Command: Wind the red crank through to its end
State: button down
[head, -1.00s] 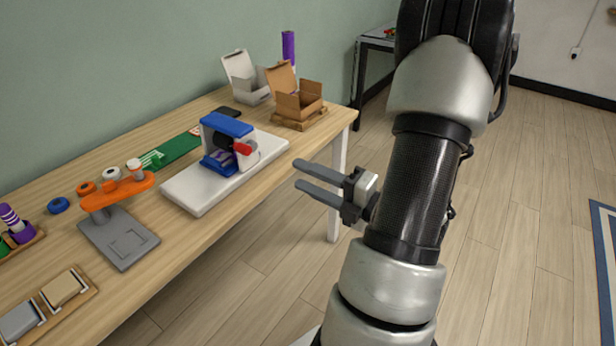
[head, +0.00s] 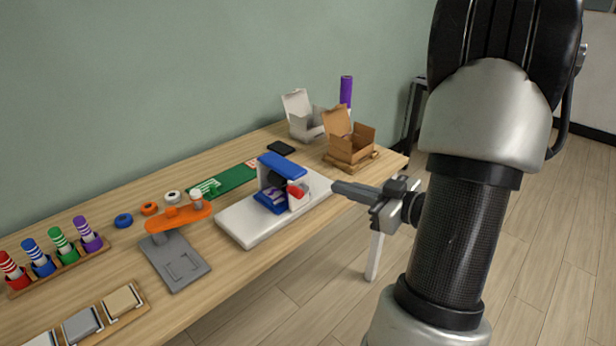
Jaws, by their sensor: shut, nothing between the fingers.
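The red crank (head: 296,190) is on the right side of a small machine with a blue top (head: 282,164) and a white base (head: 243,222), standing on the table. A dark round part shows under the blue top. My gripper (head: 335,189) is just right of the crank in the picture, fingers pointing left toward it. The fingers are together and hold nothing. A small gap shows between fingertips and crank; I cannot tell the distance in depth.
Behind the machine stand an open cardboard box (head: 352,150) and an open white box (head: 307,122). An orange and grey device (head: 175,262) and a green board (head: 225,183) lie to the left. Floor in front of the table (head: 270,270) is clear.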

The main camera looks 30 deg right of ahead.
jog(key=r+m, duration=0.2)
jog(key=m, duration=0.1)
jog(key=m+b, duration=0.1)
jog(key=b, duration=0.1)
send_over(302, 192)
jog(key=s+d, duration=0.1)
jog(key=d, duration=0.1)
notch_tip(302, 192, down, 2)
jog(key=shift+s+a+f+b, duration=0.1)
jog(key=shift+a+f+b, duration=0.1)
jog(key=shift+f, duration=0.5)
jog(key=shift+a+f+b, duration=0.15)
jog(key=shift+a+f, duration=0.05)
jog(key=shift+f, duration=0.5)
jog(key=shift+s+a+f+b, duration=0.1)
jog(key=shift+a+f+b, duration=0.1)
jog(key=shift+f, duration=0.5)
jog(key=shift+d, duration=0.1)
jog(key=shift+f, duration=0.1)
